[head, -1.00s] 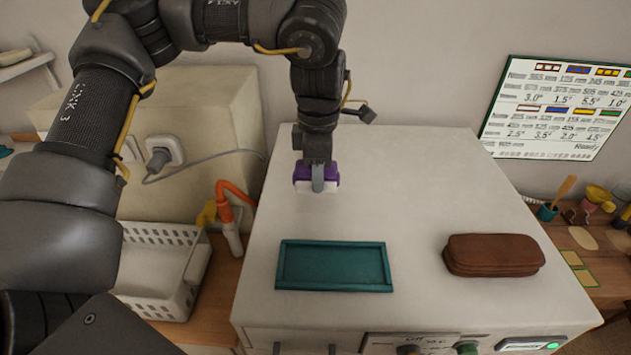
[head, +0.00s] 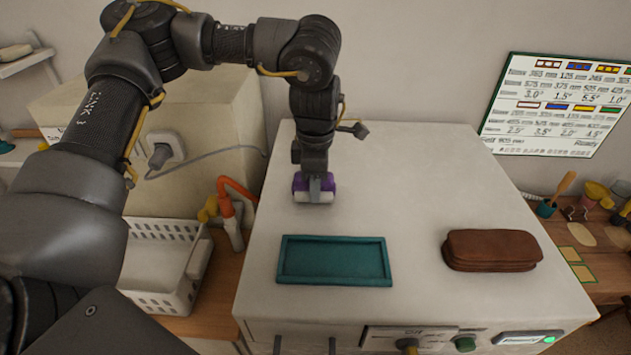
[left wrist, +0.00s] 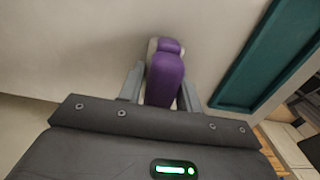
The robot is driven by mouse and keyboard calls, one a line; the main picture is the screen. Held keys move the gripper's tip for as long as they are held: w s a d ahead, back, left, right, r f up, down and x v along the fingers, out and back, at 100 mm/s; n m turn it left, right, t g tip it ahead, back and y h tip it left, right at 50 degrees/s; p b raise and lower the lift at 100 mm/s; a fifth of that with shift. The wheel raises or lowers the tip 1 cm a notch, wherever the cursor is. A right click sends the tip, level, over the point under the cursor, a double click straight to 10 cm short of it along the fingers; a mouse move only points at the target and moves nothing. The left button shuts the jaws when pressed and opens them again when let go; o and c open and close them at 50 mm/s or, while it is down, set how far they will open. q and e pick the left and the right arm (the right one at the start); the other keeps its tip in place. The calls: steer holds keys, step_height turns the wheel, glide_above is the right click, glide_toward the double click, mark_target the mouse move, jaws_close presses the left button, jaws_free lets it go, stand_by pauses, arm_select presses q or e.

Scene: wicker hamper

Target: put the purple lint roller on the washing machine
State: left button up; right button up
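The purple lint roller (head: 300,185) is between the fingers of my left gripper (head: 315,188), over the far left part of the washing machine top (head: 430,195). In the left wrist view the roller (left wrist: 165,78) sits between the two grey fingers of my left gripper (left wrist: 161,90), which look closed on its sides. The roller is at or very near the white top; I cannot tell whether it touches. Its far side is hidden. My right gripper is not in view.
A teal tray (head: 335,282) lies on the top nearer the front, and a brown case (head: 490,250) at the right. A white basket (head: 160,295) and an orange-necked bottle (head: 232,225) stand left of the machine. The middle and back right of the top are bare.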

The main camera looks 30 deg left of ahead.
arm_select(q)
steer(key=o, duration=0.3)
steer(key=shift+r, duration=0.1)
step_height(320, 180, up, 12)
steer(key=shift+r, duration=0.1)
stand_by(0.4)
stand_by(0.4)
